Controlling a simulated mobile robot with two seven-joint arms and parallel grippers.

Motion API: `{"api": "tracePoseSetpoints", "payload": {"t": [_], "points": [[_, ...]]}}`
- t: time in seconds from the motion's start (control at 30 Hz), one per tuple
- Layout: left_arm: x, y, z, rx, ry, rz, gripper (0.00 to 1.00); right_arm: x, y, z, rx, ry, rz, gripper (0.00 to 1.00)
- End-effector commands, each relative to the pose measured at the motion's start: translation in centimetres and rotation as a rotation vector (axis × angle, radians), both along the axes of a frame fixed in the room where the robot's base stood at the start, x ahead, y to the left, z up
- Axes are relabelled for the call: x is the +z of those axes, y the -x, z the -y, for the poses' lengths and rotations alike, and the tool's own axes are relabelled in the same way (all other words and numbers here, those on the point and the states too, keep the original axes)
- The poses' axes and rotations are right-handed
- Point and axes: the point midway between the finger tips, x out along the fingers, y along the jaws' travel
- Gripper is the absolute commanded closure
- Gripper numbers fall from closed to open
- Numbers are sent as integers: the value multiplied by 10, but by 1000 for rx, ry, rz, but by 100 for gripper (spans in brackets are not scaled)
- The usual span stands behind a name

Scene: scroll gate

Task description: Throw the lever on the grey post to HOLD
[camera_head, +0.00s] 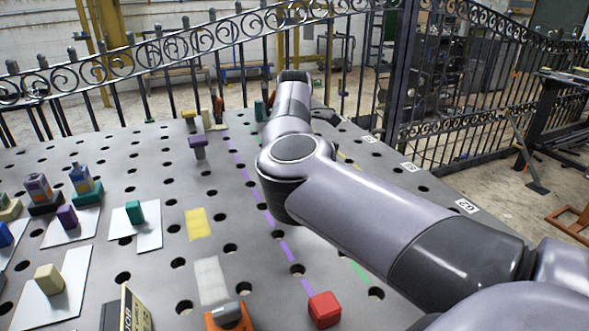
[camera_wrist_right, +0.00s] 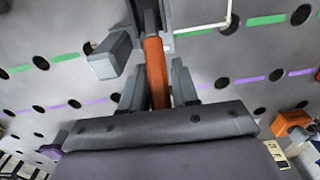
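In the right wrist view an orange bar (camera_wrist_right: 156,72), seemingly the lever, runs down from a dark grey upright part (camera_wrist_right: 147,18) near the top edge. A grey block (camera_wrist_right: 112,57) stands just left of it. My right gripper (camera_wrist_right: 158,88) has one finger on each side of the orange bar, with narrow gaps showing; contact cannot be made out. In the head view my right arm reaches across the table to its far side and hides the gripper and most of what is there. No HOLD label can be read. My left gripper does not show.
The perforated grey table (camera_head: 150,260) carries a red block (camera_head: 324,309), an orange block with a grey knob (camera_head: 229,317), a purple-topped post (camera_head: 198,146) and several blocks on white cards at left. A black iron gate (camera_head: 180,50) stands beyond the far edge.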

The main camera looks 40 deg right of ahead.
Motion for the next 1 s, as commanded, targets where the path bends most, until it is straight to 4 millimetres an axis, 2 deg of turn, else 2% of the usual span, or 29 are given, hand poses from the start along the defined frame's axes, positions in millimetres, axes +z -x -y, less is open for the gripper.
{"api": "tracePoseSetpoints", "payload": {"t": [0.03,0.07,0.1,0.47,1.0], "points": [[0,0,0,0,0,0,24,0,0,0,0,0,0,86],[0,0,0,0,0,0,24,0,0,0,0,0,0,96],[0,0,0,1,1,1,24,0,0,0,0,0,0,100],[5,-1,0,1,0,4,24,4,0,2,0,-44,12,100],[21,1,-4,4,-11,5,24,20,4,22,-1,-400,101,100]]}}
